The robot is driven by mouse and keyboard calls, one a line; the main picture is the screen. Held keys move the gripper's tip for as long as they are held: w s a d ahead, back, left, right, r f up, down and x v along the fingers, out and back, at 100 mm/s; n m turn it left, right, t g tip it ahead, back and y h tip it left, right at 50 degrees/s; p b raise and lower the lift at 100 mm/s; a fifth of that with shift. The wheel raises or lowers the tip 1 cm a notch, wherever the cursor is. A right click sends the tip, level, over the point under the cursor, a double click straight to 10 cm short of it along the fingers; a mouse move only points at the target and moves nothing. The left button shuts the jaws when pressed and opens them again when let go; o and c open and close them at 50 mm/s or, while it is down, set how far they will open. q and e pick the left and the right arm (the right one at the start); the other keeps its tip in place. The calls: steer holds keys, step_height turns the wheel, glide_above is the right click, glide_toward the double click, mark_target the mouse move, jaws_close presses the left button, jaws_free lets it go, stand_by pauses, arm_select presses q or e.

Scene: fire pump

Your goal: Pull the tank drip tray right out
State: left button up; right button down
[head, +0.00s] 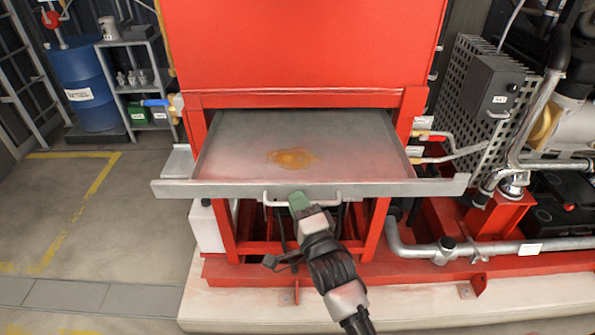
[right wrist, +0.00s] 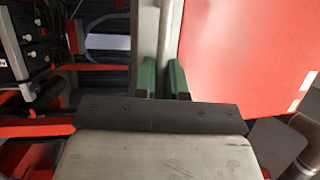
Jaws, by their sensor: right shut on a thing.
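The tank drip tray (head: 235,150) is a shallow grey metal tray with a rust-brown stain. It sticks out from under the red tank (head: 305,45), its rear still within the red frame. Its wide front lip (head: 400,188) carries a pale bar handle (head: 273,202). My right gripper (head: 300,202) is shut on the handle near its middle, with green fingertips. In the right wrist view the green fingers (right wrist: 163,82) stand close together at the tray's grey front edge (right wrist: 165,35); the grasped part is mostly hidden. My left gripper is not in view.
Red frame legs (head: 378,230) stand below the tray. A pipe (head: 420,250) and perforated guard (head: 470,100) are at right. A blue drum (head: 88,85) and grey shelf (head: 137,85) stand at back left. The left floor (head: 110,220) is clear.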

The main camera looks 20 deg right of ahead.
steer(key=s+a+p, duration=0.1)
steer(key=s+a, duration=0.1)
steer(key=s, duration=0.4)
steer(key=shift+s, duration=0.35)
steer(key=c, duration=1.5)
jaws_free()
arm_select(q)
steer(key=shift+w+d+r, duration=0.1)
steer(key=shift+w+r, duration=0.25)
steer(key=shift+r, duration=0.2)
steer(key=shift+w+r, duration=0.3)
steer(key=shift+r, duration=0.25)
arm_select(e)
steer(key=shift+d+f, duration=0.1)
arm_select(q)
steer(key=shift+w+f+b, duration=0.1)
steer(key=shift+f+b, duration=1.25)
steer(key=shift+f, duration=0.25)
arm_select(e)
steer(key=shift+v, duration=5.35)
